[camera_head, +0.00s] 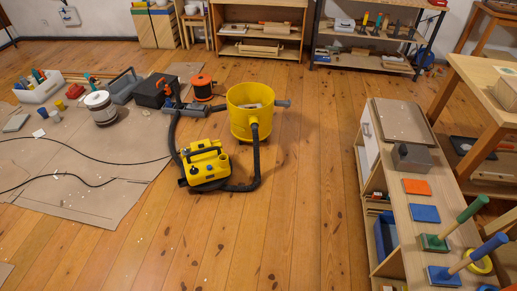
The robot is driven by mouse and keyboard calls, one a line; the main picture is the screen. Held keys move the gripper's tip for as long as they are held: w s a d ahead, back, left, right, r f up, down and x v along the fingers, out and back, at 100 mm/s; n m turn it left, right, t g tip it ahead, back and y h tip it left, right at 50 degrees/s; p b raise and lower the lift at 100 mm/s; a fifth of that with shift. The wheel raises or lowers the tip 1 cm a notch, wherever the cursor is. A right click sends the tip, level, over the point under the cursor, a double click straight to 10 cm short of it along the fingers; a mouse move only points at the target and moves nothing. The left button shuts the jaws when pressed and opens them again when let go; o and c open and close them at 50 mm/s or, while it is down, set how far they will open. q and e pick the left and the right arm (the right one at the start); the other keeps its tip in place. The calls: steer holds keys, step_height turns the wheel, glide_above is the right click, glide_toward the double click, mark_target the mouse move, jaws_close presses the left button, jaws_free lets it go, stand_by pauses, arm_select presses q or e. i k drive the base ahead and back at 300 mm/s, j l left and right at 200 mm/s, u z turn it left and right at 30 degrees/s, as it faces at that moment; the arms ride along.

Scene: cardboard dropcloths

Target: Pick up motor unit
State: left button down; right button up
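A yellow and black unit with a carrying handle (205,165), which looks like the motor unit, sits upright on the wooden floor near the middle of the view. A black hose (256,165) curves around its right side and up to the open yellow drum (240,121) just behind it. More black hose (173,130) rises at its left to a grey floor nozzle (186,109). The unit's underside and back are hidden. Neither of my grippers shows in the head view.
Cardboard (80,190) with thin black cables covers the floor at left, holding a white tub (38,88), a paint can (100,107) and a black box (155,91). A low wooden shelf (400,200) with colored blocks stands at right. The floor in front is mostly clear.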

mark_target(206, 180)
steer(key=i+l, duration=0.15)
steer(key=i, duration=0.3)
steer(key=i+l+u, duration=0.15)
steer(key=i, duration=0.3)
steer(key=i+l, duration=0.15)
steer(key=i, duration=0.3)
